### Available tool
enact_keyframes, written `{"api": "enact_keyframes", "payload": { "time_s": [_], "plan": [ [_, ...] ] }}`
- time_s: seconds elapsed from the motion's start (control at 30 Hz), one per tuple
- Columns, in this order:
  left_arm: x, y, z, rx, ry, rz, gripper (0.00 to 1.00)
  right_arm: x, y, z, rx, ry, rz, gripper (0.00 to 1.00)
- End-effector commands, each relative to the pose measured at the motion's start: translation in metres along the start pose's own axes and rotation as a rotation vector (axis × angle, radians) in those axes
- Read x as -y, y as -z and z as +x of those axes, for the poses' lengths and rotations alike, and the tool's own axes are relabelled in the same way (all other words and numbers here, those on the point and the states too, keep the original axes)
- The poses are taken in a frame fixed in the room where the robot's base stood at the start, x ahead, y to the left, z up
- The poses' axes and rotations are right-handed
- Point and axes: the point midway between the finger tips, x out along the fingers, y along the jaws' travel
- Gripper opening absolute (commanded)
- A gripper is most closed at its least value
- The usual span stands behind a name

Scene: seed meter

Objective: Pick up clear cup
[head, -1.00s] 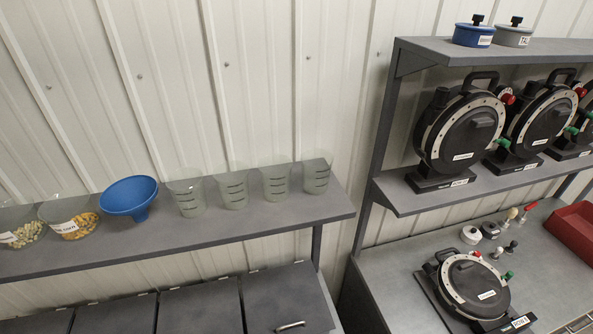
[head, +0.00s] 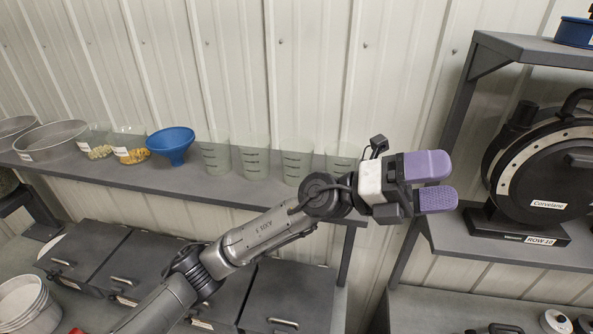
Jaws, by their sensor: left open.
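Several clear cups with dark measuring marks stand upright in a row on the grey shelf (head: 190,180) in the head view. From left to right are a first clear cup (head: 216,158), a second clear cup (head: 254,162) and a third clear cup (head: 297,163). A rightmost clear cup (head: 340,155) is partly hidden behind my left wrist. My left gripper (head: 450,182) is open and empty, with purple finger pads pointing right. It is to the right of the cups, past the shelf's right end. My right gripper is not in view.
A blue funnel (head: 171,143), seed containers (head: 130,147) and a grey pan (head: 50,142) stand left of the cups. Closed grey bins (head: 150,262) are below the shelf.

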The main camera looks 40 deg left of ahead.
Motion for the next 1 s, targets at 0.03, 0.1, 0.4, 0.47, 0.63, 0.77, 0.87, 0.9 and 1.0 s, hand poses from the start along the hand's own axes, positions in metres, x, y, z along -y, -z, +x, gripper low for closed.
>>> {"api": "enact_keyframes", "payload": {
  "time_s": [0.03,0.1,0.4,0.47,0.63,0.77,0.87,0.9,1.0],
  "plan": [
    [-0.006,-0.002,0.001,-0.103,-0.097,0.090,0.90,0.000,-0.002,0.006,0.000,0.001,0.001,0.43],
    [-0.019,-0.007,-0.004,-0.238,-0.256,0.191,0.90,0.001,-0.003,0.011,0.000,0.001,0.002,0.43],
    [-0.030,-0.093,-0.102,-0.518,-1.094,0.404,0.90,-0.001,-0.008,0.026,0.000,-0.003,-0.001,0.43],
    [-0.019,-0.112,-0.128,-0.519,-1.250,0.399,0.90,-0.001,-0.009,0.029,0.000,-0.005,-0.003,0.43],
    [0.021,-0.148,-0.191,-0.471,-1.598,0.331,0.90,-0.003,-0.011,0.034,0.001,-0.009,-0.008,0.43],
    [0.048,-0.161,-0.222,-0.427,-1.757,0.272,0.90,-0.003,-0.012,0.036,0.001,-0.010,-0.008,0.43],
    [0.059,-0.165,-0.236,-0.405,-1.825,0.238,0.90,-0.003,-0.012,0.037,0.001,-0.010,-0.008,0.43],
    [0.059,-0.166,-0.240,-0.399,-1.842,0.229,0.90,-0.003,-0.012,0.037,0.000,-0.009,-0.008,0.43],
    [0.051,-0.166,-0.248,-0.395,-1.864,0.215,0.90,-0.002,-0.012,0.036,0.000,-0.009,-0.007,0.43]
  ]
}}
